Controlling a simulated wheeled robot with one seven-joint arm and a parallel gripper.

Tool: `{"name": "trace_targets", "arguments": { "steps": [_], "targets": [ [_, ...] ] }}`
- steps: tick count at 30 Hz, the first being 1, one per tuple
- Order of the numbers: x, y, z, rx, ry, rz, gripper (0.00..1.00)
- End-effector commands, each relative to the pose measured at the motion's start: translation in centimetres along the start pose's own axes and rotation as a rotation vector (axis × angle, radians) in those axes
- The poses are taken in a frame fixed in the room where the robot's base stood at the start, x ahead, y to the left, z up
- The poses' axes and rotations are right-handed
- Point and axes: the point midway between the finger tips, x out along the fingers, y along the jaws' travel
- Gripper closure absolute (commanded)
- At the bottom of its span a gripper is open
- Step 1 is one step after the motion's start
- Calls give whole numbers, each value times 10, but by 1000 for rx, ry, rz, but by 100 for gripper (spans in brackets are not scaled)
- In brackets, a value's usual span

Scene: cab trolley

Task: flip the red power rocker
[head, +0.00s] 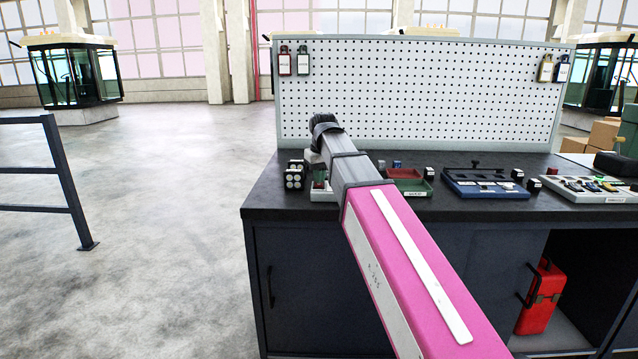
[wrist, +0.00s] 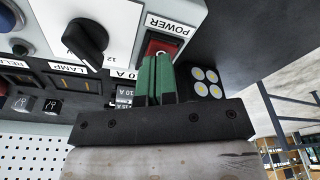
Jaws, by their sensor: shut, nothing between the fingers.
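The red power rocker (wrist: 161,46) sits beside the POWER label on a pale panel (wrist: 201,12) in the wrist view. Part of it is hidden behind my fingers. My gripper (wrist: 155,62) has green fingers that are shut together and empty. Their tips are right at the rocker, overlapping its lower edge in the picture; I cannot tell whether they touch it.
A black rotary knob (wrist: 85,40), a lamp switch (wrist: 72,82) and small 10 A blocks (wrist: 124,95) are close to the rocker. A black block with white discs (wrist: 206,83) stands beside my fingers. Trays (head: 487,184) line the bench (head: 440,212) to the right; a pegboard (head: 420,95) stands behind.

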Motion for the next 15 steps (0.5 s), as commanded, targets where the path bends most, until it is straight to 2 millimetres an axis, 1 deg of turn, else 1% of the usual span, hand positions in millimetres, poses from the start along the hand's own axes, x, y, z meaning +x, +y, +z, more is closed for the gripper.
{"name": "trace_targets", "arguments": {
  "steps": [5,15],
  "targets": [
    [-7,0,-2,0,1,0,100],
    [-30,0,-5,0,0,0,100]
  ]
}}
